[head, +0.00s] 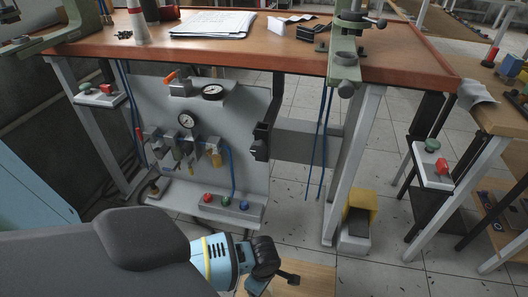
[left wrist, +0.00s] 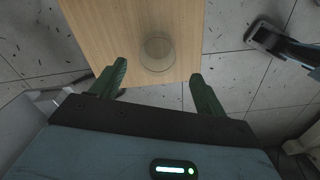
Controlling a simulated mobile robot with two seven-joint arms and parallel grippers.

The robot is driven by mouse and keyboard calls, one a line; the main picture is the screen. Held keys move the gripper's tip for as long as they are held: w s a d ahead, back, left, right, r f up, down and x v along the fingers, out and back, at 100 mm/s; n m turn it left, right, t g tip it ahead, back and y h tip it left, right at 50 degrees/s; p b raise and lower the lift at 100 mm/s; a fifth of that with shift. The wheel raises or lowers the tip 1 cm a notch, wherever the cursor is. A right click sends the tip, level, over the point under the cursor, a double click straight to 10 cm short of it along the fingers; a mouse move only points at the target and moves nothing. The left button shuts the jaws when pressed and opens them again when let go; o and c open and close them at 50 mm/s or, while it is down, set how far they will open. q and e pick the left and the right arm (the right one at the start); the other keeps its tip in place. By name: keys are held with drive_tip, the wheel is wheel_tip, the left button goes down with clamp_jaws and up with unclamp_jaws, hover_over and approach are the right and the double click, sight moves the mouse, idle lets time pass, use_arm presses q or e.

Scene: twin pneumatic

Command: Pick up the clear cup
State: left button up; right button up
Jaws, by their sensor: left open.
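The clear cup (left wrist: 157,54) shows in the left wrist view as a faint, see-through round shape on a light wooden surface (left wrist: 125,25), close to its near edge. My left gripper (left wrist: 157,72) is open, with its two dark green fingers to the left and right of the cup in the picture. Nothing is held between them. I cannot tell how far above or short of the cup the fingertips are. In the head view the cup is not visible; part of my arm covers the bottom. My right gripper is not in view.
In the head view a workbench (head: 240,53) stands ahead, with papers (head: 213,23) and clamps on top. A yellow foot pedal (head: 362,205) stands on the tiled floor. Another table is at right.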

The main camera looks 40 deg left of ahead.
sight(263, 296)
use_arm(q)
drive_tip(key=shift+f+b, duration=0.45)
drive_tip(key=shift+f, duration=0.65)
wheel_tip(263, 296, down, 5)
drive_tip(key=b, duration=0.3)
drive_tip(key=shift+w+a+r, duration=0.1)
drive_tip(key=shift+w+a, duration=0.05)
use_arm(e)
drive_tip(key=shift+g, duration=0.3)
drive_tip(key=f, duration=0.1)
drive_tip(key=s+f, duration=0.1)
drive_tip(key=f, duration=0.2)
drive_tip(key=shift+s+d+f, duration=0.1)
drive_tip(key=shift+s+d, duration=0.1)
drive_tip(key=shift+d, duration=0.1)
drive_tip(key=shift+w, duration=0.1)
use_arm(q)
drive_tip(key=shift+c, duration=0.8)
drive_tip(key=c, duration=1)
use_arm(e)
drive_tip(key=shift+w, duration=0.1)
